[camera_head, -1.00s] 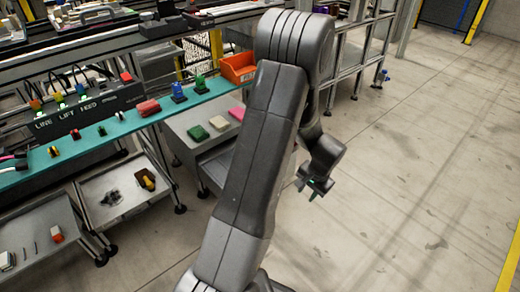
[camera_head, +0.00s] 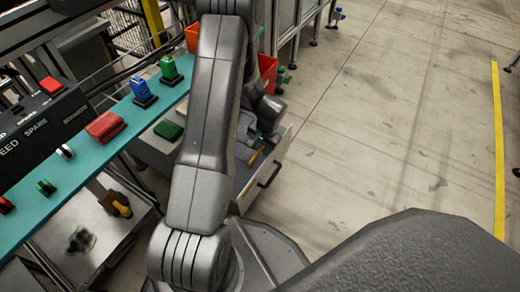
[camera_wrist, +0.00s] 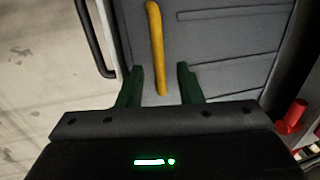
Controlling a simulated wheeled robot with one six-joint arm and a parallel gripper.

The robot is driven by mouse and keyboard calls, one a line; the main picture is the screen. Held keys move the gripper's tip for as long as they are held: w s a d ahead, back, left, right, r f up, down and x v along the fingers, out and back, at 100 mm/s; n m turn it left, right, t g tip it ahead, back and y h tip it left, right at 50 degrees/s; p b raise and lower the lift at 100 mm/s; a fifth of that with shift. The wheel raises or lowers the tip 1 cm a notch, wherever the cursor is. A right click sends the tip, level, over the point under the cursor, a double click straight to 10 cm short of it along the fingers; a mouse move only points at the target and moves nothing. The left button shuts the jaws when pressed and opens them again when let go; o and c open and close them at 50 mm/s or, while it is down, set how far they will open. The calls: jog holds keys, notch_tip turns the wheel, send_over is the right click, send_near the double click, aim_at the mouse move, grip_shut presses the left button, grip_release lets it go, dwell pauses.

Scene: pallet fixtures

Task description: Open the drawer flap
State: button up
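A grey drawer with a black bar handle (camera_head: 270,173) on its pale front (camera_head: 262,186) stands beyond my arm, partly hidden by it. In the wrist view, the black handle (camera_wrist: 94,38) is at upper left, outside the drawer's pale rim (camera_wrist: 106,22). The drawer seems to stand pulled out, with its grey inside (camera_wrist: 225,45) showing. A long yellow item (camera_wrist: 155,45) lies in it. My gripper (camera_wrist: 160,78) has its two green fingers apart above the grey inside, to the right of the handle. The yellow item's near end shows between the fingertips. I see nothing held.
A teal shelf (camera_head: 95,155) with several coloured parts and a black labelled box (camera_head: 45,140) runs along the left. A red bin (camera_head: 267,68) is behind my arm. A red part (camera_wrist: 292,116) shows at the wrist view's right edge. Open floor (camera_head: 390,130) lies to the right.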

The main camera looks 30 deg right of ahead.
jog(key=shift+f, duration=0.15)
jog(key=shift+c, duration=0.2)
grip_shut()
jog(key=w+a+r+p, duration=0.2)
jog(key=r+p, duration=0.3)
jog(key=r, duration=0.3)
jog(key=shift+w+p, duration=0.3)
jog(key=shift+w, duration=0.6)
jog(key=shift+r, duration=0.1)
jog(key=shift+o, duration=0.2)
grip_release()
notch_tip(320, 180, up, 14)
jog(key=s+d+p, duration=0.1)
jog(key=s+p, duration=0.1)
jog(key=p, duration=0.2)
jog(key=shift+s+d+f, duration=0.15)
jog(key=shift+s+f, duration=0.1)
